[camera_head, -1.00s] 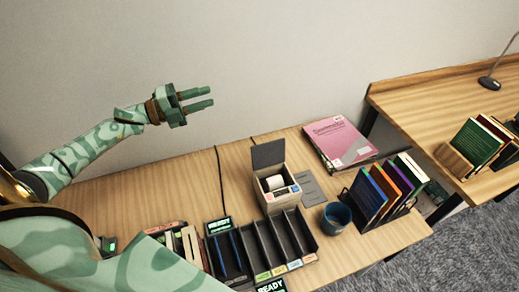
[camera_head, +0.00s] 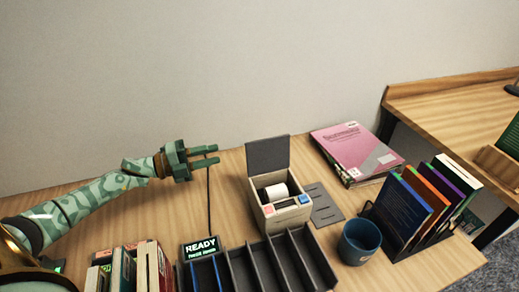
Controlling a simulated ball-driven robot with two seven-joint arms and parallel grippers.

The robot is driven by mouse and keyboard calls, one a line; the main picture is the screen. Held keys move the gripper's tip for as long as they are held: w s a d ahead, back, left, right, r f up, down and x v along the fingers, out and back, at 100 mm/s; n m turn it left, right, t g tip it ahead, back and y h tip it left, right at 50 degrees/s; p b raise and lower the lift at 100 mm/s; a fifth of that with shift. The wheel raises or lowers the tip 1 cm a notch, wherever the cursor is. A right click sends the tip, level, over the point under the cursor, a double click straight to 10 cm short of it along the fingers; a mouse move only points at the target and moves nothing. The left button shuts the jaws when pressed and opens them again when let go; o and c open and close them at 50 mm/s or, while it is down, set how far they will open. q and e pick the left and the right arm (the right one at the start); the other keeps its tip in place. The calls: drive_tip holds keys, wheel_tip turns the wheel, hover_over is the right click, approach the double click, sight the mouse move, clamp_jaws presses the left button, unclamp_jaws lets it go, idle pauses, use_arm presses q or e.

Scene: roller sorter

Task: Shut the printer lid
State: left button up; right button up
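The printer (camera_head: 279,199) is a small beige box on the desk with a white paper roll (camera_head: 275,192) inside. Its dark grey lid (camera_head: 268,155) stands upright at the back, open. A pink and a blue button sit on its front. My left gripper (camera_head: 211,156) is to the left of the lid, apart from it. Its two fingers point right with a gap between them, and it holds nothing. My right gripper is not in view.
A dark sorter tray (camera_head: 288,262) stands in front of the printer, with a READY display (camera_head: 201,246) at its left. A blue cup (camera_head: 359,242), a book rack (camera_head: 418,244) and pink books (camera_head: 356,152) are to the right. Books (camera_head: 130,268) stand at front left.

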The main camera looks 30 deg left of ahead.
sight(259, 145)
use_arm(q)
drive_tip(key=b+x, duration=0.1)
drive_tip(key=x, duration=1.3)
drive_tip(key=shift+w+d, duration=0.1)
drive_tip(key=shift+w, duration=0.05)
clamp_jaws()
